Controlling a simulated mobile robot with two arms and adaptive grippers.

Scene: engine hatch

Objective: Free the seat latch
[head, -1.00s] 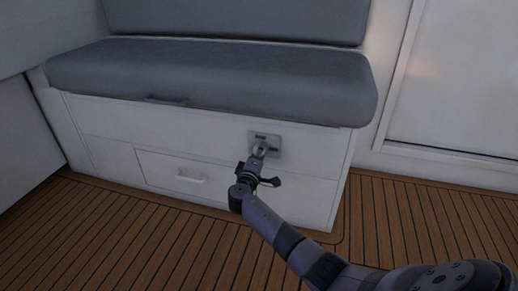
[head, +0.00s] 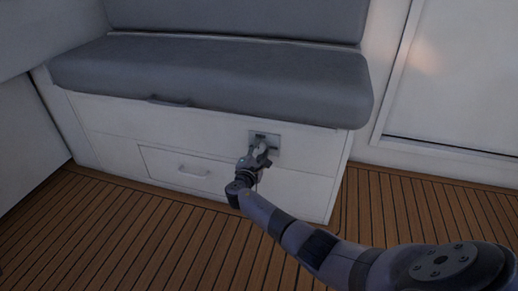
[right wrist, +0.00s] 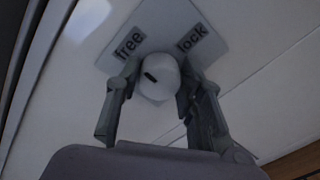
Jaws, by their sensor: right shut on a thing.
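The seat latch is a grey plate (head: 275,137) on the upper right of the white seat base, with a round knob. In the right wrist view the plate (right wrist: 160,20) carries the labels "free" (right wrist: 129,42) on the left and "lock" (right wrist: 191,38) on the right. The pale round knob (right wrist: 166,88) has a short dark mark on its left part, on the side of "free". My right gripper (head: 261,151) is at the knob. In the right wrist view its two fingers (right wrist: 157,78) are shut on the knob, one on each side. My left gripper is not in view.
Above the latch is the grey seat cushion (head: 210,80) with a dark handle (head: 168,101) at its front edge. A drawer with a pale handle (head: 193,172) is lower left of the latch. The slatted wooden floor (head: 130,230) in front is clear.

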